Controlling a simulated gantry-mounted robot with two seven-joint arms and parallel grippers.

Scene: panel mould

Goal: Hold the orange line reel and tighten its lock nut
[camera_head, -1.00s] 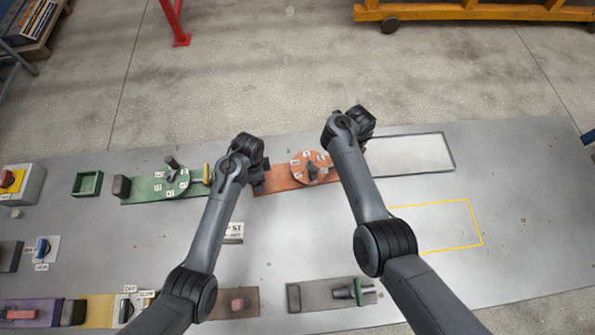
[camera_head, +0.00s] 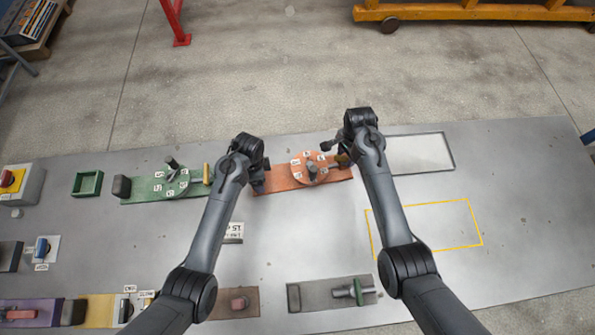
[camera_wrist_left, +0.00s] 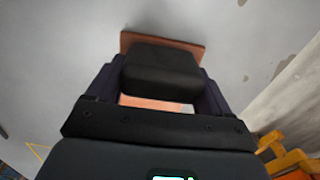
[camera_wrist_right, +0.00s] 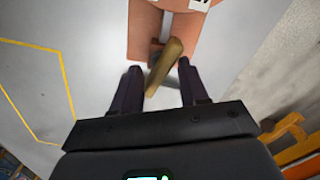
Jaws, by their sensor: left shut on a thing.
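The orange line reel is a round orange disc (camera_head: 309,168) with white labels and a grey handle, on an orange base plate (camera_head: 275,181) at the table's far side. My left gripper (camera_wrist_left: 160,85) is shut on a black block (camera_wrist_left: 162,68) at the plate's left end. My right gripper (camera_wrist_right: 157,85) is open at the plate's right end. A tilted yellow-brown bar (camera_wrist_right: 165,65), which looks like the lock nut, stands between its fingers with gaps on both sides. The bar shows only partly in the head view (camera_head: 343,160).
A green reel (camera_head: 172,184) with a yellow bar lies to the left. A framed pale panel (camera_head: 422,154) and a yellow outlined rectangle (camera_head: 425,228) lie to the right. A grey plate with a green-collared fitting (camera_head: 332,294) is at the near side.

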